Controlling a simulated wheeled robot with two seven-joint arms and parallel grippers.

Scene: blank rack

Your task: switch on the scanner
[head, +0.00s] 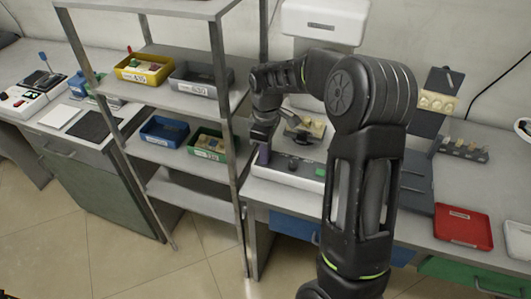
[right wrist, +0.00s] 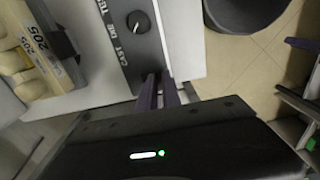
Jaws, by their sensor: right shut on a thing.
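The device that seems to be the scanner (head: 287,177) sits on the right bench, a light base with a dark front panel. In the right wrist view its dark panel (right wrist: 128,35) carries a round black knob (right wrist: 138,22) with a white mark, and white lettering. My right gripper (head: 263,157) reaches down to the left end of this panel. In the right wrist view its purple-grey fingers (right wrist: 158,90) are close together at the panel's end, beyond the black knob. They are shut on a small control there, which the fingers hide. My left gripper is out of view.
Beige casts marked 205 (right wrist: 28,50) lie beside the panel. A metal rack with yellow (head: 144,70), grey (head: 197,78), blue (head: 164,131) and green bins (head: 209,144) stands left of my right arm. A red tray (head: 463,228) lies on the right bench.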

